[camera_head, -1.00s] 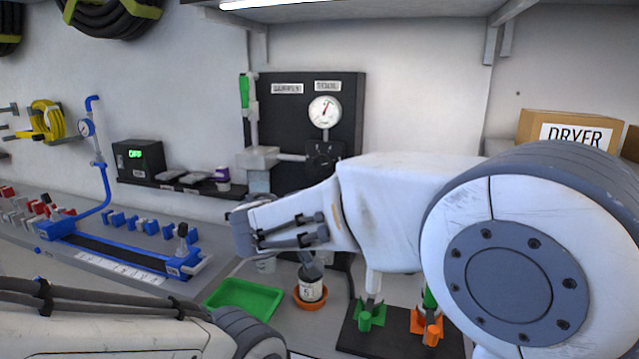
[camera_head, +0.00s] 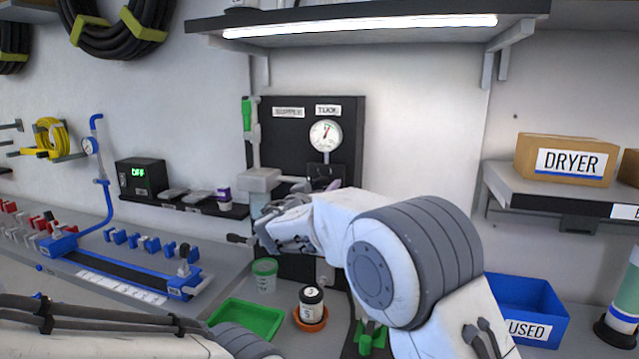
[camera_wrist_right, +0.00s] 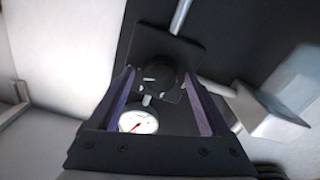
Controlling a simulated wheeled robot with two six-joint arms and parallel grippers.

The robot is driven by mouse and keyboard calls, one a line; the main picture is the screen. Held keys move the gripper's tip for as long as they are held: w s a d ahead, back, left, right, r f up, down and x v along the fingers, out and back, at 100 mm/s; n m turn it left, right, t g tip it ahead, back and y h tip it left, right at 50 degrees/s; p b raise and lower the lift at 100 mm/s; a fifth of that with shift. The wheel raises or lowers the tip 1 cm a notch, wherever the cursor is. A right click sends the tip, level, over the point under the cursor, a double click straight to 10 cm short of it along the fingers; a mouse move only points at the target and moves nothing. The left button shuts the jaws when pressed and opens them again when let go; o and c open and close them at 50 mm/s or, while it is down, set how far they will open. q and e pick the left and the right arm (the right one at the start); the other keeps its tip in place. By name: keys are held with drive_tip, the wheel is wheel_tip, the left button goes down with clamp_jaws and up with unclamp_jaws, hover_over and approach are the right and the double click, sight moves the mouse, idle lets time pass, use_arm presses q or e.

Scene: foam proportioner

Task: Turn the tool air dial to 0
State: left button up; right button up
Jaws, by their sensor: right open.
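A round white gauge (camera_head: 325,135) with a red needle sits on the black panel (camera_head: 290,140), under a label reading TOOL. In the right wrist view, a round black dial (camera_wrist_right: 160,77) on this block lies between the two open fingers of my right gripper (camera_wrist_right: 165,82). Contact with the dial cannot be told. The gauge (camera_wrist_right: 138,121) also shows there, upside down, near the gripper's base. My left gripper is out of view; only its arm shows at lower left.
A blue bin (camera_head: 527,305) is at right.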

drive_tip(key=shift+w, duration=0.25)
drive_tip(key=shift+c, duration=0.3)
